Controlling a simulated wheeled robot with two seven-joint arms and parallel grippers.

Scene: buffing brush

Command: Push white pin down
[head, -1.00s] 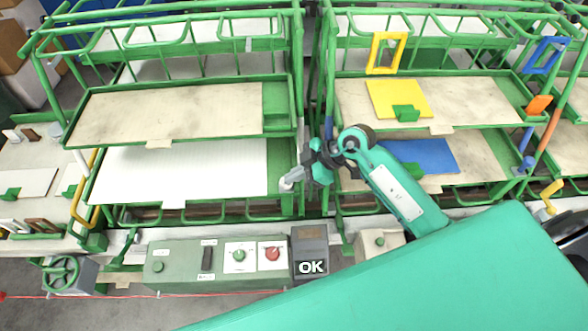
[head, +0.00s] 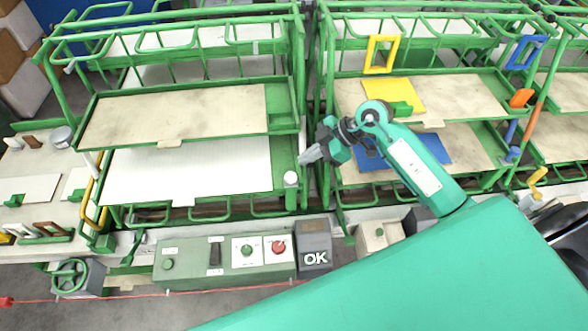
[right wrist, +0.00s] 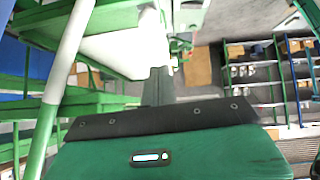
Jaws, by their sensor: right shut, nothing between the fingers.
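The white pin (head: 290,178) is a short round white cap near the right end of the lower shelf, beside a white sheet. My right gripper (head: 307,157) is shut and empty. In the head view its fingertips are just above and to the right of the pin, with a small visible gap. In the right wrist view the shut fingers (right wrist: 158,85) point away from the camera; I cannot make out the pin clearly there. My left gripper is not in view.
A green control box (head: 225,259) with a green and a red knob stands below the shelf, beside a grey OK box (head: 314,246). Green rack posts stand close to my right gripper. A yellow panel (head: 392,94) and a blue panel (head: 436,148) lie on the right rack.

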